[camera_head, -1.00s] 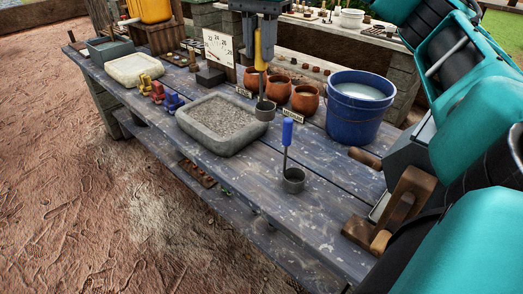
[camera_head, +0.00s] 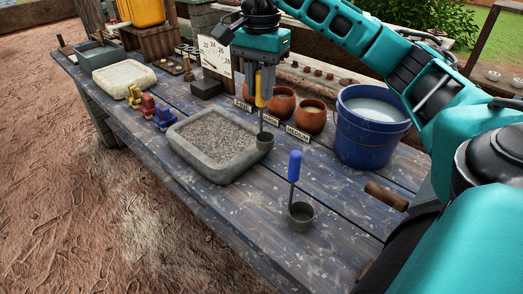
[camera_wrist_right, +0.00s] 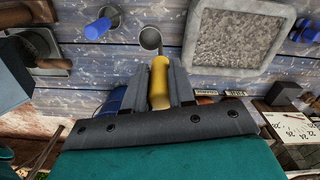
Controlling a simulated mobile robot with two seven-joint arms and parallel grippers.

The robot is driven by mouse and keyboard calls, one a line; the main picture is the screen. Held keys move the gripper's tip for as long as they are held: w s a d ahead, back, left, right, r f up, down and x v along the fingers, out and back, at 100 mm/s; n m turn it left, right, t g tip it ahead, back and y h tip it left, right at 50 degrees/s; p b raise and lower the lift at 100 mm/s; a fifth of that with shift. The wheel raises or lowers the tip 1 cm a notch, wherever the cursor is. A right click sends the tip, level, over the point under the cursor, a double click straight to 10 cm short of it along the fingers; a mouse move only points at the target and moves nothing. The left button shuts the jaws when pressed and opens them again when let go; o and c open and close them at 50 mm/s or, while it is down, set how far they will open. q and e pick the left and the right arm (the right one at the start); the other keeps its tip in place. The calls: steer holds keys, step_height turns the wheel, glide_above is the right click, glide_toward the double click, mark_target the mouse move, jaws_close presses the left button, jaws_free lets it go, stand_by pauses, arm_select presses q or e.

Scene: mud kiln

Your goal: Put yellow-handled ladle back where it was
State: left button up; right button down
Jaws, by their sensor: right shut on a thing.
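The yellow-handled ladle (camera_head: 260,88) is upright in my right gripper (camera_head: 260,98), which is shut on its yellow handle. Its grey cup (camera_head: 265,140) hangs low beside the right rim of the stone tray; I cannot tell whether it touches the table. In the right wrist view the yellow handle (camera_wrist_right: 160,84) sits between the fingers of my right gripper (camera_wrist_right: 160,85), with the cup (camera_wrist_right: 151,38) beyond. A blue-handled ladle (camera_head: 295,168) stands upright on the table with its cup (camera_head: 301,217) nearer the front. My left gripper is not in view.
The grey stone tray (camera_head: 190,166) of gravel lies left of the ladle. Terracotta pots (camera_head: 311,117) with labels and a blue bucket (camera_head: 367,128) stand to the right. Small coloured figures (camera_head: 149,106) and a pale basin (camera_head: 124,75) are at left. Bare table lies around the blue-handled ladle.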

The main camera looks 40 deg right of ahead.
mark_target(260, 104)
step_height(260, 104, down, 17)
steer(key=b, duration=0.1)
steer(key=shift+f, duration=0.2)
steer(key=shift+f, duration=0.2)
steer(key=c, duration=0.9)
jaws_free()
steer(key=shift+c, duration=0.2)
step_height(260, 104, up, 12)
steer(key=shift+r, duration=0.25)
